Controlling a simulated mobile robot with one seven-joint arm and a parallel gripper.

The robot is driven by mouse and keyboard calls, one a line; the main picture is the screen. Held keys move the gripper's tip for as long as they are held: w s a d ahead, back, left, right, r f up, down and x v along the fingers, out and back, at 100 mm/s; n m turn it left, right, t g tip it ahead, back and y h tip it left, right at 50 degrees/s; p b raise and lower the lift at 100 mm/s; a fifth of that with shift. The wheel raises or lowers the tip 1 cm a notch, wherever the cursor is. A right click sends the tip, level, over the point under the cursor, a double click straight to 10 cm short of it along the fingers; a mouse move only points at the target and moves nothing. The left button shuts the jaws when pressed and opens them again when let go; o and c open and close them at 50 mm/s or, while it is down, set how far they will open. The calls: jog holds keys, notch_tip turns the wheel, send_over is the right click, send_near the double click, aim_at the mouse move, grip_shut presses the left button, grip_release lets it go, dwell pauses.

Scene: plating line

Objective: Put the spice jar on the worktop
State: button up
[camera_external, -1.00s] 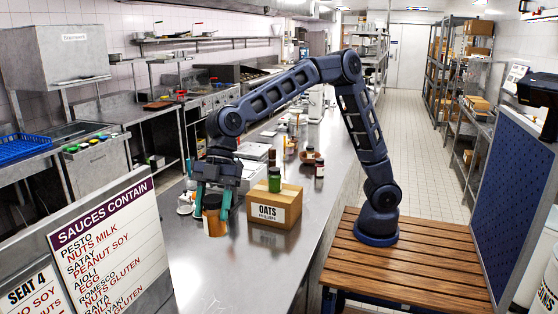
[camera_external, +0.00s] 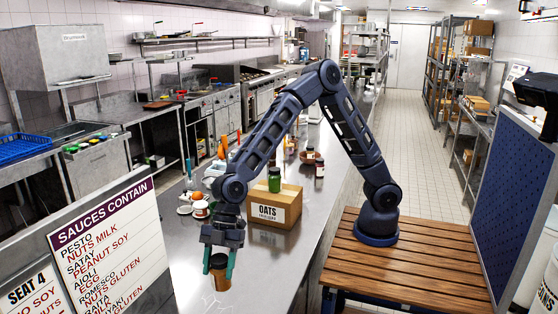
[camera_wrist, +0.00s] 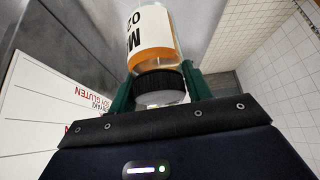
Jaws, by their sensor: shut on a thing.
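The spice jar (camera_external: 219,280), orange-brown with a dark lid, is between the fingers of my gripper (camera_external: 219,266). My gripper is shut on it near the lid, and the jar looks about upright. In the wrist view the jar (camera_wrist: 153,45) shows a white label with large black letters, partly cut off by the frame edge, and its black ribbed lid lies between the green fingers (camera_wrist: 160,88). The jar is over the near end of the steel worktop (camera_external: 262,275). I cannot tell whether its base touches the surface.
Small white cups (camera_external: 200,208) stand behind my gripper. A menu board (camera_external: 105,245) is at the left. The worktop right of the held jar is clear.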

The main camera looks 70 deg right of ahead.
notch_tip(320, 180, down, 10)
jog(key=shift+f, duration=0.25)
dwell(0.3)
jog(key=shift+f, duration=0.1)
jog(key=o, duration=1.1)
jog(key=v, duration=1.2)
